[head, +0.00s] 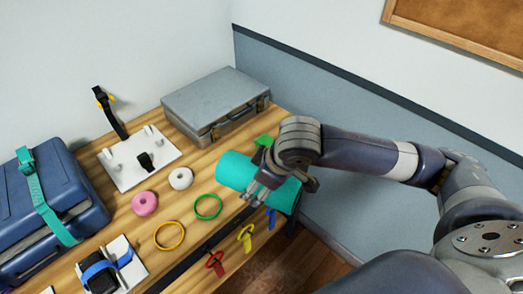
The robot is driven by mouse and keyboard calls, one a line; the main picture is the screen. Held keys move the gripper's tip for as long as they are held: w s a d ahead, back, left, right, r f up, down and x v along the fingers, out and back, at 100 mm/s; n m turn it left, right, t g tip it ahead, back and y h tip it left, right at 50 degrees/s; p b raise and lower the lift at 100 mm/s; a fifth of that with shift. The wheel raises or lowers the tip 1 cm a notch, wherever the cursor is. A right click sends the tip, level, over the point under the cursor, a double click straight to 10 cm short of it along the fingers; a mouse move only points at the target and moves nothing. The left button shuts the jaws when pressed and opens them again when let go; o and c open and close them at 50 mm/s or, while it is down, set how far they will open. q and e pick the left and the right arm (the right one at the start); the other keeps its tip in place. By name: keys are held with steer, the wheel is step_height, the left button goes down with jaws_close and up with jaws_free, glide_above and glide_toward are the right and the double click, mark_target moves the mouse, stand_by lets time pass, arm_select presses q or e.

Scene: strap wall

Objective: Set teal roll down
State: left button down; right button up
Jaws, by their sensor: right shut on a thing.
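The teal roll (234,171) is a smooth cylinder at the right end of the wooden table (205,234). My right gripper (262,190) is shut on it from above, near its middle. The roll lies roughly level, with its left end over the table and its right end by the table's right edge. I cannot tell whether it touches the tabletop. The gripper and wrist hide part of it. My left gripper is not in view.
A grey case (215,100) stands behind the roll. Left are a white roll (181,178), pink roll (144,203), green ring (208,207), yellow ring (169,235), white bracket plate (138,160) and blue case (45,215).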

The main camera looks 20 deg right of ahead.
steer(key=f+n, duration=0.1)
steer(key=d+f+n+y, duration=0.1)
steer(key=shift+n, duration=0.3)
steer(key=n, duration=0.1)
steer(key=f+n+g, duration=0.1)
steer(key=shift+s+d+n+y+p, duration=0.2)
steer(key=shift+d+n+y+p, duration=0.1)
steer(key=shift+d+n+y, duration=0.1)
steer(key=w+a+p, duration=0.1)
steer(key=w, duration=0.4)
steer(key=w+f+p, duration=0.1)
steer(key=w, duration=0.4)
steer(key=w+a+p, duration=0.1)
steer(key=w, duration=0.4)
steer(key=shift+w+a+f, duration=0.3)
steer(key=shift+a, duration=0.05)
steer(key=shift+f+p, duration=0.85)
steer(key=shift+f, duration=0.65)
steer(key=shift+w+f, duration=0.1)
steer(key=shift+f, duration=0.2)
steer(key=o, duration=1.1)
steer(key=shift+f, duration=0.1)
steer(key=shift+o, duration=0.2)
